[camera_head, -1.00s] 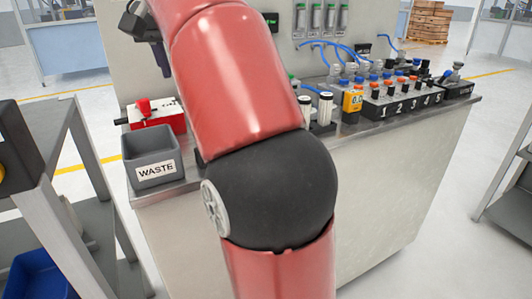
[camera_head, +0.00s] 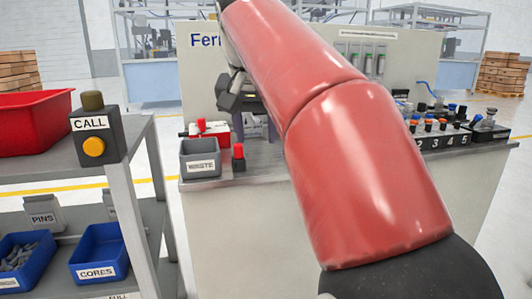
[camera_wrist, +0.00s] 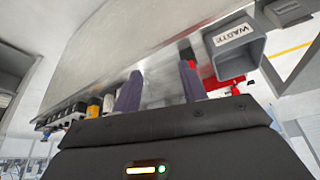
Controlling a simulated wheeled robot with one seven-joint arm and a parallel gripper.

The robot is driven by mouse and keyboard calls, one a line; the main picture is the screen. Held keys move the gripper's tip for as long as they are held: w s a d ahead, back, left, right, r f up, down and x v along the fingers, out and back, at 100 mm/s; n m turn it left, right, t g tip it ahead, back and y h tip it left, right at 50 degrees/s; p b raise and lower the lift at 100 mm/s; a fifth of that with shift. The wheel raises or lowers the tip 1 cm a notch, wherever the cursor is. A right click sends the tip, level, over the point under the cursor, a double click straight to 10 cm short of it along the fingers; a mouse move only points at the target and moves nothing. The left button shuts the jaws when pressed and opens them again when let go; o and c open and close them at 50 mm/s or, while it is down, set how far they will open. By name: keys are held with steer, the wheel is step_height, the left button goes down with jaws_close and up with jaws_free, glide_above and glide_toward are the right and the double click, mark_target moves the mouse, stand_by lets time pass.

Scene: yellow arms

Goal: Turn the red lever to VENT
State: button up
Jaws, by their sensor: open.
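Two red parts could be the lever, and no VENT label is readable. One is a small upright red piece (camera_head: 201,125) on a red and white box (camera_head: 216,134) on the bench. The other is a red top (camera_head: 238,151) on a small black block (camera_head: 239,164) just right of the waste bin. My gripper (camera_head: 253,132) is open, its purple-grey fingers pointing down above and behind the black block, apart from it. In the wrist view nothing shows between the fingers (camera_wrist: 159,70). A red part of the box (camera_wrist: 217,84) shows beside the right finger there.
A grey WASTE bin (camera_head: 200,158) stands at the bench's left front corner. Bottles and a numbered connector block (camera_head: 445,140) stand at the right. A shelf unit at left carries a CALL button box (camera_head: 95,135) and a red crate (camera_head: 33,122). My arm hides the middle bench.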

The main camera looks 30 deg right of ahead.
steer(key=shift+s+a+f+n, duration=0.2)
steer(key=shift+s+f, duration=0.25)
steer(key=shift+f, duration=0.1)
steer(key=shift+s+a+f+n, duration=0.15)
steer(key=shift+s+f+n, duration=0.05)
steer(key=shift+s+f, duration=0.25)
